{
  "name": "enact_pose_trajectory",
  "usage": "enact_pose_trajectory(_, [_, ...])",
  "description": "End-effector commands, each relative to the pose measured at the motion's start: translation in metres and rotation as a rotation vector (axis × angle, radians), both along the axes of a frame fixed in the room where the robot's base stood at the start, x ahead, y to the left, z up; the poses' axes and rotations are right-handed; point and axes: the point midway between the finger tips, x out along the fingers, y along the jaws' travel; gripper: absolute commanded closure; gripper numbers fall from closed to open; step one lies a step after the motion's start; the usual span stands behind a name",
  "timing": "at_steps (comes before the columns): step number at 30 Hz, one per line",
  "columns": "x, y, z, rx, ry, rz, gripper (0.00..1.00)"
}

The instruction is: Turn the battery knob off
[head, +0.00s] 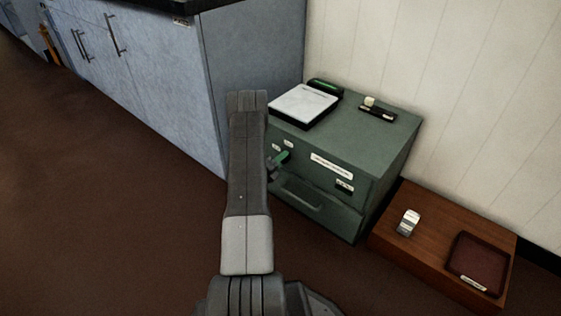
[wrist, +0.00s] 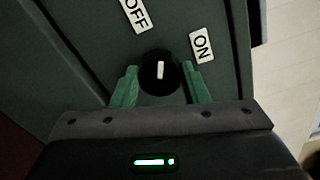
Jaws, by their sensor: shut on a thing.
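The battery knob (wrist: 160,73) is a round black knob with a white line, on a dark green panel. The line stands about straight up in the wrist view, between the OFF label (wrist: 136,14) at the upper left and the ON label (wrist: 201,45) at the right. My gripper (wrist: 160,86) has a green finger on each side of the knob and is shut on it. In the head view my gripper (head: 281,158) is at the front of the green cabinet (head: 385,130); my arm hides the knob there.
A clipboard-like white pad (head: 303,104) and a small black device (head: 378,108) lie on the cabinet top. A drawer handle (head: 300,195) is below. A low wooden box (head: 420,255) stands at the right, a blue-grey counter (head: 150,75) at the left. The floor in front is clear.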

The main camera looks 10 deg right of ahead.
Motion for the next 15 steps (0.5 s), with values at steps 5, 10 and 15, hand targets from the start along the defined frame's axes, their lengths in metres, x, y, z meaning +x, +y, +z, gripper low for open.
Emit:
enact_pose_trajectory(5, [-0.0003,0.0007,-0.0011,-0.096,0.128,0.002,0.82])
enact_pose_trajectory(10, [-0.0003,0.0007,-0.0012,-0.177,0.232,0.0,0.82])
enact_pose_trajectory(15, [-0.0003,0.0007,-0.0014,-0.239,0.311,0.0,0.82])
